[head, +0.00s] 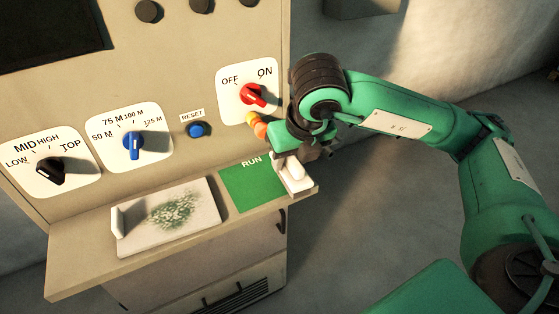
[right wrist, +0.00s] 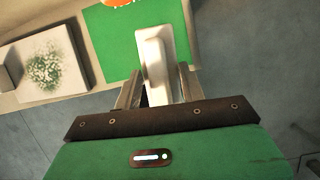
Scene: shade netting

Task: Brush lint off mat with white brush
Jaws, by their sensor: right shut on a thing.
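The white brush (head: 294,174) is at the right end of the shelf, by the right edge of the green RUN mat. My right gripper (head: 300,155) is shut on it from above. In the right wrist view the brush (right wrist: 157,55) sits between the two fingers (right wrist: 158,85). Whether the brush touches the shelf is hard to tell. The pale mat (head: 137,240) lies on the shelf to the left, with a patch of green-grey lint (head: 174,210) on it. The mat also shows in the right wrist view (right wrist: 24,82). My left gripper is out of view.
The green RUN mat (head: 245,187) lies between the lint mat and the brush. An upright white plate (head: 118,222) stands at the lint mat's left end. A red knob (head: 253,94), a blue knob (head: 133,146) and a black knob (head: 50,170) are on the panel behind the shelf (head: 75,273).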

